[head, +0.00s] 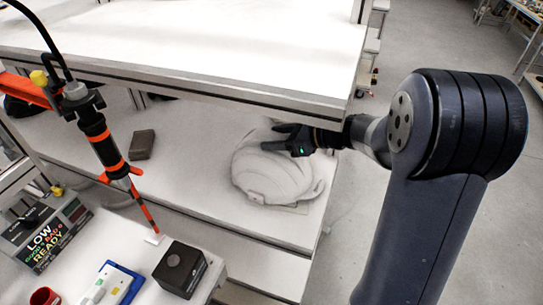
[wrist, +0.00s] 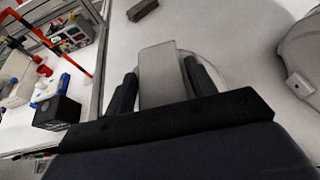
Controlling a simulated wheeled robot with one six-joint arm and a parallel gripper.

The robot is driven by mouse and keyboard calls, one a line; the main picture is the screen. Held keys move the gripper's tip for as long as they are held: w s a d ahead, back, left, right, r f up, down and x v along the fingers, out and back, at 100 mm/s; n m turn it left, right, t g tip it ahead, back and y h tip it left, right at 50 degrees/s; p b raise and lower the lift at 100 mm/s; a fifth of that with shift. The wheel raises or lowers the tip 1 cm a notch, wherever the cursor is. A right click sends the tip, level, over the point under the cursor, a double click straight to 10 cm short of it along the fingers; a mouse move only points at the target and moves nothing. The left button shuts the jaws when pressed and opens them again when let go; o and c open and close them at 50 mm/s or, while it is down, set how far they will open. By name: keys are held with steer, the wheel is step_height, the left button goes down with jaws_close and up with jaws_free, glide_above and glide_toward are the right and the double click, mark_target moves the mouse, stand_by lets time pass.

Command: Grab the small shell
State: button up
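A large pale grey shell (head: 268,178) sits on the lower white shelf in the head view; a grey shell (wrist: 303,55) shows at the right edge of the wrist view. My gripper (head: 292,142) is low at the large shell's far side, partly in front of it in the head view. In the wrist view, a pale grey piece with a curved rim (wrist: 162,72), perhaps the small shell, lies between the two dark fingers of my gripper (wrist: 163,82). The fingers flank it closely; whether they press on it I cannot tell. In the head view this piece is mostly hidden.
The upper white shelf (head: 200,40) overhangs the lower shelf (head: 190,150). A dark brown block (head: 142,145) lies on the lower shelf; it also shows in the wrist view (wrist: 142,9). A black box (head: 180,268) and a red-black tool (head: 105,150) are at the left.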

jaws_close()
stand_by(0.3)
steer(key=shift+r, duration=0.15)
